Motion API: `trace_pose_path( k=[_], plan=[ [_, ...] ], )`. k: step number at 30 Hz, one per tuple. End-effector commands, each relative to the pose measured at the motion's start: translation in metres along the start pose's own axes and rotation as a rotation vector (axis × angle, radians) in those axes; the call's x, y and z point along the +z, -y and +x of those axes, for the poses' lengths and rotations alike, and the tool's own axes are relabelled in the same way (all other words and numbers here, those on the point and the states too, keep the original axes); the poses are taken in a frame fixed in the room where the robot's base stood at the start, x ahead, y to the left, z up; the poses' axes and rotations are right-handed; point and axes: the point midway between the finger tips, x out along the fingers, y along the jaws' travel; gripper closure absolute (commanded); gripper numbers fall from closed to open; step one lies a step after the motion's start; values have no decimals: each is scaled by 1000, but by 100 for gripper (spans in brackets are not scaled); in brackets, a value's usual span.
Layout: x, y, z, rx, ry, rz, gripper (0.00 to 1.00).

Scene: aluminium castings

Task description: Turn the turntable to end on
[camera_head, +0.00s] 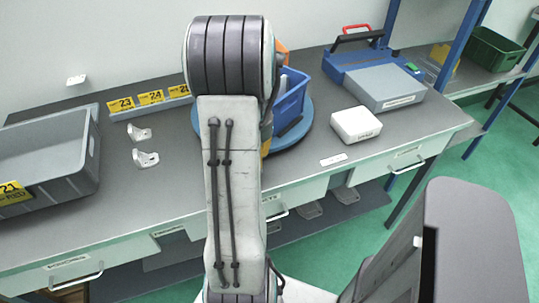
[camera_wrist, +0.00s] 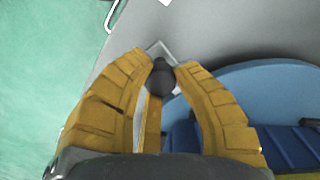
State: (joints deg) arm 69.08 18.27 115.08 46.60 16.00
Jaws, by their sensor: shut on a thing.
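The turntable (camera_head: 302,126) is a round blue disc on the grey bench, partly hidden behind my arm in the head view. It also shows at the right of the wrist view (camera_wrist: 270,82). A blue bin (camera_head: 291,98) stands on it; a dark blue part of it shows at the lower right of the wrist view. My gripper (camera_wrist: 162,66) has its yellow fingers closed around a dark round-topped knob (camera_wrist: 160,80) beside the disc's edge. A pale square plate lies beneath the knob. The knob's link to the turntable is hidden by my fingers. In the head view my arm hides the grip.
Two castings (camera_head: 145,158) and a grey crate (camera_head: 45,150) are at left. The bench front is mostly clear.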

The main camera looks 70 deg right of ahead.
Motion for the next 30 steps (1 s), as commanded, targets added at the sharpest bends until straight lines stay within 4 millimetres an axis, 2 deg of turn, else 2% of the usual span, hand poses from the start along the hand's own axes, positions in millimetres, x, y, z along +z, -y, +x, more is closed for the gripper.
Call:
trace_pose_path(
  k=[13, 21, 30],
  plan=[
    [19, 55, 2, 5, 9, 218, 100],
    [22, 87, 2, 6, 8, 347, 100],
    [21, 113, 2, 7, 7, 451, 100]
  ],
)
